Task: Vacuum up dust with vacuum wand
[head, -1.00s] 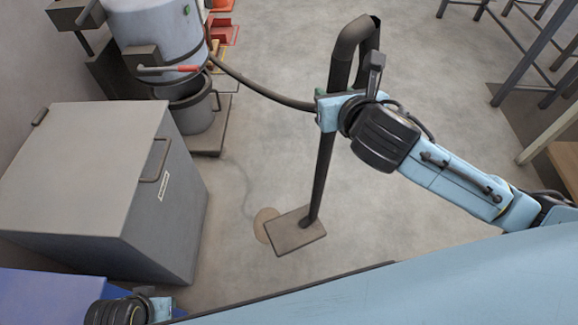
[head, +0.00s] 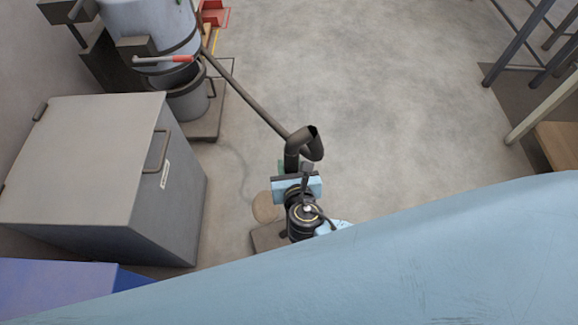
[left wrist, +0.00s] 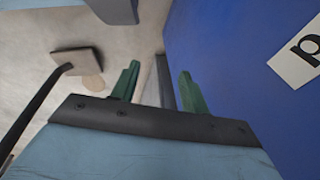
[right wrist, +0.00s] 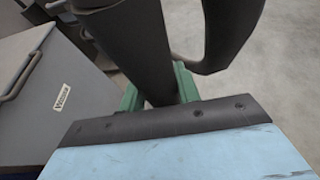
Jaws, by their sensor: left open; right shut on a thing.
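The dark vacuum wand (head: 292,160) stands in front of me in the head view, its bent handle at the top and its hose running to the upper left. My right gripper (right wrist: 160,88) is shut around the wand's tube. Its flat floor nozzle (left wrist: 75,58) shows in the left wrist view; in the head view (head: 265,238) my arm partly hides it. A round tan dust patch (head: 265,207) lies on the floor just beyond the nozzle; it also shows in the left wrist view (left wrist: 94,86). My left gripper (left wrist: 157,84) is open and empty beside a blue surface.
A grey lidded box (head: 90,150) stands at the left. A blue box (head: 60,287) is at the lower left. The canister vacuum (head: 155,45) stands at the upper left. A metal rack (head: 515,45) is at the upper right. The middle floor is clear.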

